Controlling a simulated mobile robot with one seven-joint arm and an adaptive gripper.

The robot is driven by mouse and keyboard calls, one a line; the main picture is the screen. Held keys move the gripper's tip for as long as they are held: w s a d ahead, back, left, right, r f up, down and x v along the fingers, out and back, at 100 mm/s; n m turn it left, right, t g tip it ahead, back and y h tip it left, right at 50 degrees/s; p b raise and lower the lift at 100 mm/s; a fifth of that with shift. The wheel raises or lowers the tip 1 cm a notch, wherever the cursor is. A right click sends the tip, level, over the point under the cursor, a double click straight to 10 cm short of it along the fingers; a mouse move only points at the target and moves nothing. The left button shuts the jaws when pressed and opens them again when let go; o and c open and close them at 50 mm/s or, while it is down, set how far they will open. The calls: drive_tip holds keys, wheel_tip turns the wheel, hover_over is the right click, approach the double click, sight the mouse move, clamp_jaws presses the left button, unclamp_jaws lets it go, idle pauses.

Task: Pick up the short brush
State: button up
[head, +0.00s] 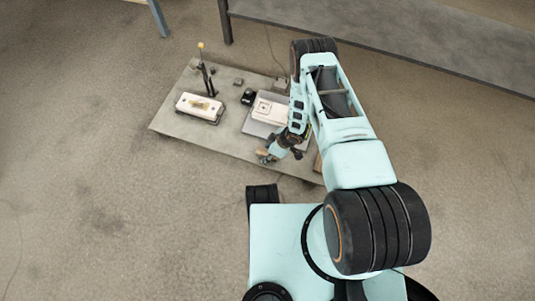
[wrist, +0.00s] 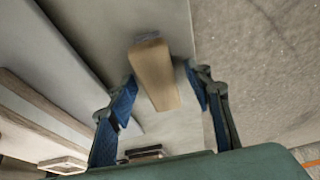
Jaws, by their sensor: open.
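The short brush shows in the wrist view as a tan wooden block-like handle (wrist: 155,78) with a small grey-blue end at the top. My gripper (wrist: 163,92) is open, with one blue-padded finger on each side of the handle. Gaps show on both sides, so the handle looks ungripped. In the head view my gripper (head: 268,156) is low over the front part of the grey board (head: 175,126). A small tan bit, likely the brush (head: 262,152), shows at its fingertips. The bristles are not clearly visible.
On the board, a white case (head: 200,104) lies at the left, a thin stand (head: 207,78) behind it. A white box (head: 271,108) and a small black object (head: 248,97) are near my arm. A grey bench (head: 400,35) stands behind. Open floor lies left.

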drive_tip(key=shift+f, duration=0.1)
drive_tip(key=shift+c, duration=0.2)
clamp_jaws()
idle(0.5)
